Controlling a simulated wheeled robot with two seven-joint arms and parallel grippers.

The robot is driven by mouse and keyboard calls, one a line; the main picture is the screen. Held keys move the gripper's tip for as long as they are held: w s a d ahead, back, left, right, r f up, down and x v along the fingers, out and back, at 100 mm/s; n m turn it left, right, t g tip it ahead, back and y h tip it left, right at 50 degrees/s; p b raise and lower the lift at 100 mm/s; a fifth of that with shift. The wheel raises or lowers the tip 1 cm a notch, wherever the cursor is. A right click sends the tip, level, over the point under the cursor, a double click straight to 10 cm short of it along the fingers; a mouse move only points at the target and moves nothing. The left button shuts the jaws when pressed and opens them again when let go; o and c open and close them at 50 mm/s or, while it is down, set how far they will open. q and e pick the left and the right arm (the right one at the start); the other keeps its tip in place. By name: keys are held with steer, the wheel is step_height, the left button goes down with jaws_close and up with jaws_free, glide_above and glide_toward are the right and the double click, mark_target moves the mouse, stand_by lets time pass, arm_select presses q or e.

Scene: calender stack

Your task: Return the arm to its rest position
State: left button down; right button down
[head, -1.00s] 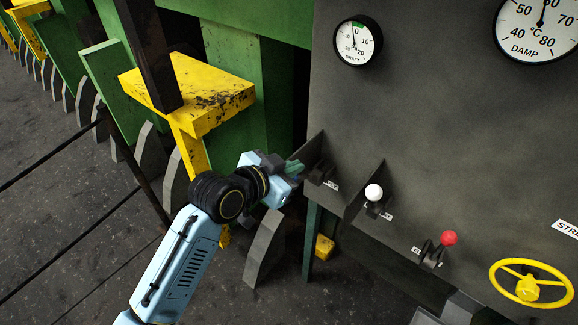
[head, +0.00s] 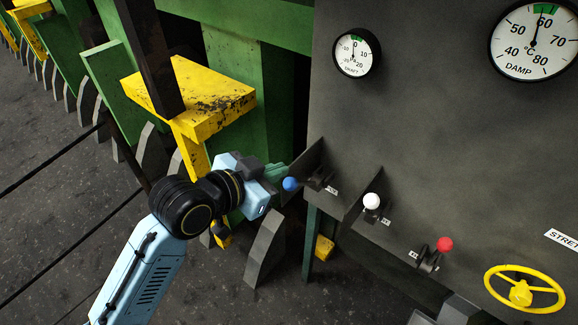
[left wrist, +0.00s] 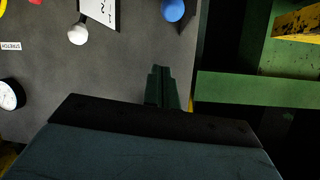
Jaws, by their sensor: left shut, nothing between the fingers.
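My left arm reaches in from the lower left of the head view. Its left gripper (head: 277,173) is shut and empty, just left of the blue-knobbed lever (head: 291,184) on the grey panel. A small gap seems to lie between the fingers and the blue knob. In the left wrist view the shut green fingers (left wrist: 161,88) point toward the panel, with the blue knob (left wrist: 173,10) at the top, apart from them. My right gripper is not in view.
The grey panel (head: 420,130) also carries a white-knobbed lever (head: 371,201), a red-knobbed lever (head: 444,244), a yellow handwheel (head: 521,293) and two dials. A yellow bracket (head: 200,95) and green frame (head: 235,80) stand behind the arm. Open floor (head: 60,220) lies left.

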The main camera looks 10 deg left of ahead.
arm_select(q)
steer(key=w+a+f+n+g+y+b, duration=0.1)
steer(key=a+f+n+y+b, duration=0.15)
steer(key=f, duration=0.85)
steer(key=a+f+n+g+y+b, duration=0.1)
steer(key=a+f+b, duration=0.15)
steer(key=f, duration=0.85)
steer(key=s+a+f+n+g+y+b, duration=0.1)
steer(key=s+a+f, duration=0.15)
steer(key=f, duration=0.55)
steer(key=s+a+f+g+b, duration=0.1)
steer(key=s+f, duration=0.2)
steer(key=f, duration=0.5)
steer(key=s+a+f+n+g+y+b, duration=0.1)
steer(key=s+a+f+b, duration=0.15)
steer(key=f, duration=0.55)
steer(key=s+a+f+g+y+b, duration=0.1)
steer(key=s+a+f+g+b, duration=0.1)
steer(key=s+f, duration=1)
steer(key=s+a+f+g+y+b, duration=0.1)
steer(key=s+a+f+g+b, duration=0.2)
steer(key=s+f, duration=0.9)
steer(key=s, duration=0.9)
steer(key=shift+f+n+b, duration=0.3)
steer(key=shift+n+b, duration=0.05)
steer(key=shift+w, duration=0.1)
